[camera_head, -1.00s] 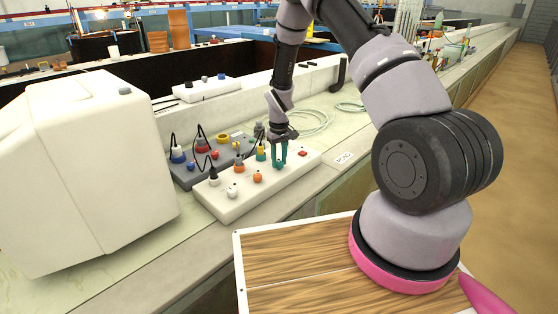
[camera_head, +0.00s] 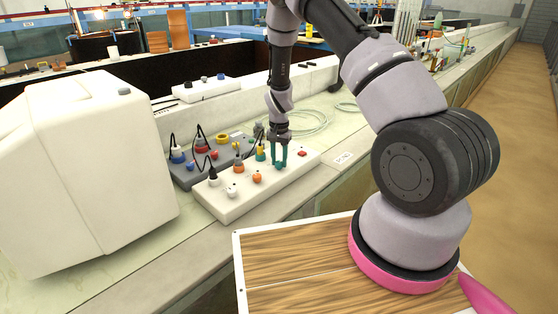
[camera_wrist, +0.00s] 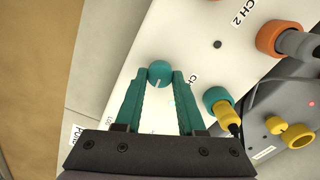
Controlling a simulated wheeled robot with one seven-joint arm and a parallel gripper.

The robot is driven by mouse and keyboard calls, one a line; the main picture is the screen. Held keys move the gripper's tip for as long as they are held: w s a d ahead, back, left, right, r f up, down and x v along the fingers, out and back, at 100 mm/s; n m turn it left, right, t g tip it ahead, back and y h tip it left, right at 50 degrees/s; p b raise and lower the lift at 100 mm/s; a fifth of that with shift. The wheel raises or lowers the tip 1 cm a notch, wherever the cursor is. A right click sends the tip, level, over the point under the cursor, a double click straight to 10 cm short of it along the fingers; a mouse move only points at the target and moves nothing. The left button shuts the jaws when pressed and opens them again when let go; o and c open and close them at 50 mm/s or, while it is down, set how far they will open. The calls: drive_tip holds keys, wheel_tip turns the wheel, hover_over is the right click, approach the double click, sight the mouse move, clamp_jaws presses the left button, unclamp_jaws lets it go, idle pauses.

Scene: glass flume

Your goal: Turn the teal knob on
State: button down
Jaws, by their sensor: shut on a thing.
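The teal knob (camera_wrist: 159,73) is a small round knob with a pale pointer line, on the white control box (camera_head: 242,199). In the wrist view it sits between the tips of my gripper (camera_wrist: 160,80), whose teal fingers are shut on it from both sides. In the head view my gripper (camera_head: 280,160) points down onto the right part of the box, and the fingers largely hide the knob. A teal socket with a plug (camera_wrist: 219,103) is just to the right of the right finger in the wrist view.
A large white case (camera_head: 80,170) is at the left. Coiled tubing (camera_head: 305,122) lies behind my gripper.

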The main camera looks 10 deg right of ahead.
sight(279, 162)
drive_tip(key=shift+m, duration=0.9)
drive_tip(key=c, duration=0.5)
unclamp_jaws()
drive_tip(key=shift+r, duration=0.1)
wheel_tip(279, 162, up, 11)
drive_tip(key=shift+f, duration=0.2)
drive_tip(key=shift+r, duration=0.1)
